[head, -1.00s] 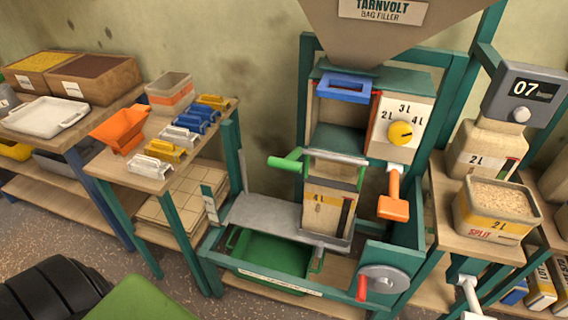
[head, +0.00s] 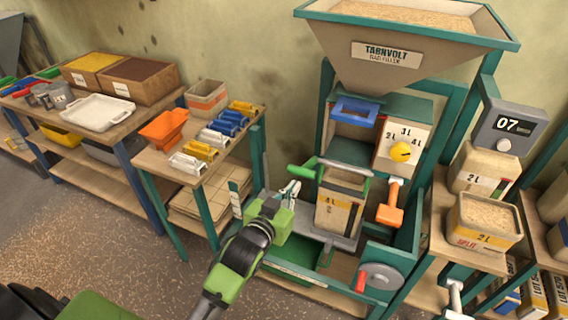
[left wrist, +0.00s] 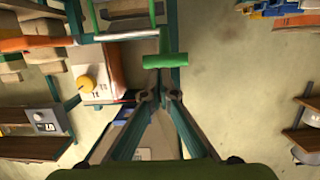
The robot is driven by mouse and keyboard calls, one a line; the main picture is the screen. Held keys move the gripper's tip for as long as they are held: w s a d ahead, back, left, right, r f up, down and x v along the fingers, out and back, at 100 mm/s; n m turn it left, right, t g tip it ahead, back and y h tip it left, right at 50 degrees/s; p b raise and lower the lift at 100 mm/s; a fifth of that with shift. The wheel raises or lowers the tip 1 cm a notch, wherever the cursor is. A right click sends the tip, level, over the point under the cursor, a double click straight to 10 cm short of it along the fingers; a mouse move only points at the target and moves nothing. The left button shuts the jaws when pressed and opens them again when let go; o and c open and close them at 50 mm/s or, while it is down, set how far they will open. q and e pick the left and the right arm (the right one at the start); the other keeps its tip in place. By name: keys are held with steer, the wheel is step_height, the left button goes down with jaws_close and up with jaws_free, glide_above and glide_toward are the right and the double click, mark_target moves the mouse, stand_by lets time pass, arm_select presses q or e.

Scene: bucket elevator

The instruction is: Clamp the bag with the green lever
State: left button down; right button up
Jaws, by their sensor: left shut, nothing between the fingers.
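The bag (head: 335,217), beige and marked 4 L, stands upright under the spout of the bag filler. A grey clamp frame (head: 345,165) lies around its top. The green lever (head: 300,173) sticks out to the left of this frame. It also shows in the left wrist view (left wrist: 165,60) as a green bar just beyond the fingertips. My left gripper (head: 292,188) is shut and empty, just below and left of the lever's end in the head view. Whether the fingertips touch the lever I cannot tell. My right gripper is not in view.
An orange handle (head: 390,205) hangs right of the bag, and a grey wheel with a red knob (head: 361,282) sits below. A bench with colored clips (head: 229,122) stands left. A table with a filled 2 L container (head: 484,222) stands right.

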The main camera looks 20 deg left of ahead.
arm_select(q)
step_height(320, 180, up, 6)
steer(key=t, duration=0.1)
steer(key=p, duration=0.2)
glide_above(300, 170)
steer(key=shift+w+f, duration=0.25)
steer(key=shift+f, duration=0.15)
steer(key=f, duration=0.1)
steer(key=f+p, duration=0.1)
steer(key=f, duration=0.1)
steer(key=shift+s, duration=0.3)
steer(key=shift+s+f, duration=0.3)
steer(key=shift+f, duration=0.2)
